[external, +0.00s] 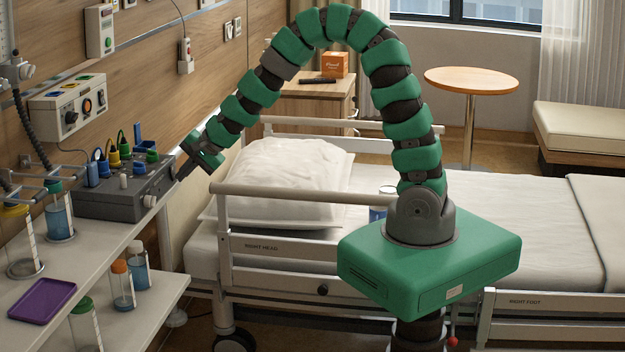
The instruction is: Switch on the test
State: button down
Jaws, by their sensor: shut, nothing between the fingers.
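A grey box (100,205) with several coloured parts on top stands on the upper shelf at the left. Knobs show on its front right side, near its right end. I cannot tell which control is the test switch or what position it is in. My gripper (178,177) is shut and empty, pointing down and left. Its tips are at the right end of the grey box in the picture; I cannot tell if they touch it. A beige wall unit (62,106) with coloured buttons and dark dials is on the wall panel above the box.
Bottles with blue liquid (137,268) and a purple tray (42,299) are on the shelves (103,262) at the left. A bed with rails (290,196) and a pillow (285,170) lies right of the box. A round table (470,82) stands behind.

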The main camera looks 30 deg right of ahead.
jog(key=shift+w+f+b, duration=0.1)
jog(key=shift+b, duration=0.25)
jog(key=shift+a+f+b, duration=0.1)
jog(key=shift+b, duration=0.2)
jog(key=shift+w+r, duration=0.1)
jog(key=shift+r, duration=0.15)
jog(key=shift+r+p, duration=0.75)
jog(key=shift+p, duration=0.15)
